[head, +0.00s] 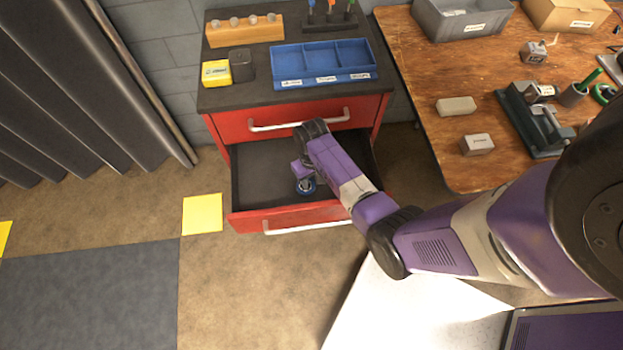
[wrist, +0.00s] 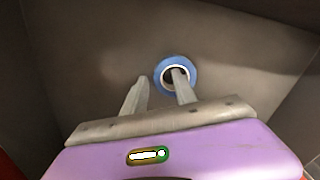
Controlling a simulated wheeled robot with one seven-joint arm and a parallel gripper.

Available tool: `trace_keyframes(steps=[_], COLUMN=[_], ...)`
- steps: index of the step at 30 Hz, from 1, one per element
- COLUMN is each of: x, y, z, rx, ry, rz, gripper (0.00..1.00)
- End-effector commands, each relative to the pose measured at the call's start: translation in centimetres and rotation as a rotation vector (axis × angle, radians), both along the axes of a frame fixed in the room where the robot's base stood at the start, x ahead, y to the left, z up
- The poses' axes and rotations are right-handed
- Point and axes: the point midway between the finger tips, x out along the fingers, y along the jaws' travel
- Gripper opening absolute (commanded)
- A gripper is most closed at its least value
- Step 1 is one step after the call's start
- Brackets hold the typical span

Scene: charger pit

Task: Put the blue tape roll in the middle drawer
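The blue tape roll (head: 306,187) lies inside the open red drawer (head: 252,220), which is the one below the closed top drawer (head: 240,127). My gripper (head: 303,177) reaches down into this drawer, right at the roll. In the wrist view, the blue roll (wrist: 193,76) shows a pale inner ring. My gripper (wrist: 159,76) has its two fingers apart there. The right finger overlaps the roll's hole; the left finger is outside the roll, with a gap to it. I cannot tell exactly how high the fingertips are above the drawer floor.
A blue compartment tray (head: 322,80), a yellow box (head: 216,73), a dark box (head: 242,65) and a wooden block (head: 243,30) stand on the cabinet top. A wooden workbench (head: 425,75) with several items is to the right. The rest of the drawer floor looks clear.

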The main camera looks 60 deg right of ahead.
Motion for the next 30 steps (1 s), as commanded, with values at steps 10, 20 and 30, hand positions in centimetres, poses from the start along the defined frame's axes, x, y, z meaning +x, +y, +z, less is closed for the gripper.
trace_keyframes(steps=[10, 20, 30], x=[0.0, 0.1, 0.1], y=[0.0, 0.0, 0.0], z=[0.6, 6.4, 11.6], rx=[0.0, -0.001, 0.0], ry=[-0.001, -0.003, -0.001], rz=[0.0, 0.0, 0.0], gripper=[0.33, 0.33, 0.33])
